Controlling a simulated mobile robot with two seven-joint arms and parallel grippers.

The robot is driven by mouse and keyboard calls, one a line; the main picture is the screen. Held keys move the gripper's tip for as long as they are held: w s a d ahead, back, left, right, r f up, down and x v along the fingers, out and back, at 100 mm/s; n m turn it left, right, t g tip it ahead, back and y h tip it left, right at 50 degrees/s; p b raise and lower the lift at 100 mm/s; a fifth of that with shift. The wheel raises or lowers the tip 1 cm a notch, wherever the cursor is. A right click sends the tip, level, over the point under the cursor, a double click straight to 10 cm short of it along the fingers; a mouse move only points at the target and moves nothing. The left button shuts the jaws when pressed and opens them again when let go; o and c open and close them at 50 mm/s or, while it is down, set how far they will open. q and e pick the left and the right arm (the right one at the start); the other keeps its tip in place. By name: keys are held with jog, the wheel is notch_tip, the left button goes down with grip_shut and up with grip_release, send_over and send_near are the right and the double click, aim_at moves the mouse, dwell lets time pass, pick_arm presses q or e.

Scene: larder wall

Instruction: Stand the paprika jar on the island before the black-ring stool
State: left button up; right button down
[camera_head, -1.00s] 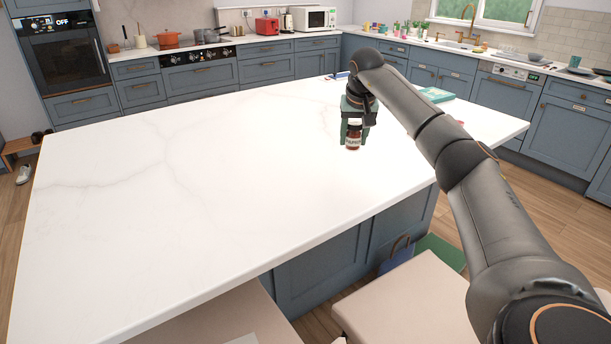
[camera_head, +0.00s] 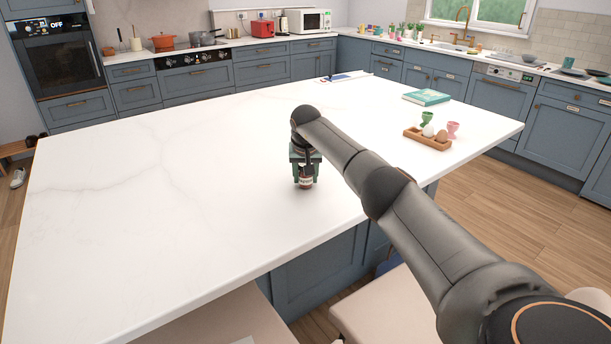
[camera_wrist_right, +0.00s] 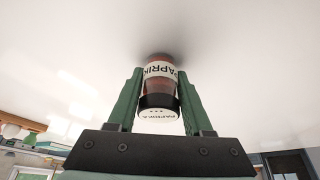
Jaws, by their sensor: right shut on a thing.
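The paprika jar (camera_head: 306,183) is small and reddish, with a white label and a dark lid. My right gripper (camera_head: 305,166) is shut on it, with green fingers on both sides. The right wrist view shows the jar (camera_wrist_right: 158,90) between the two fingers, its base end close to the white top of the island (camera_head: 170,215). I cannot tell whether it touches. The jar looks upright, over the island's near side. Two beige stool seats show at the near edge, one left (camera_head: 215,318) and one right (camera_head: 385,312). No black ring shows on either. My left gripper is out of view.
A wooden tray (camera_head: 412,133) with eggs and egg cups stands on the island's right part. A teal book (camera_head: 427,97) lies behind it. The island's left and middle are bare. Counters with an oven, a hob and a sink line the back.

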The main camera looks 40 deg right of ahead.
jog(key=shift+c, duration=1.5)
grip_release()
jog(key=shift+r, duration=0.45)
jog(key=v, duration=1.1)
jog(key=shift+s+p, duration=0.2)
jog(key=shift+p, duration=0.1)
jog(key=shift+a+r, duration=0.1)
jog(key=shift+a, duration=0.05)
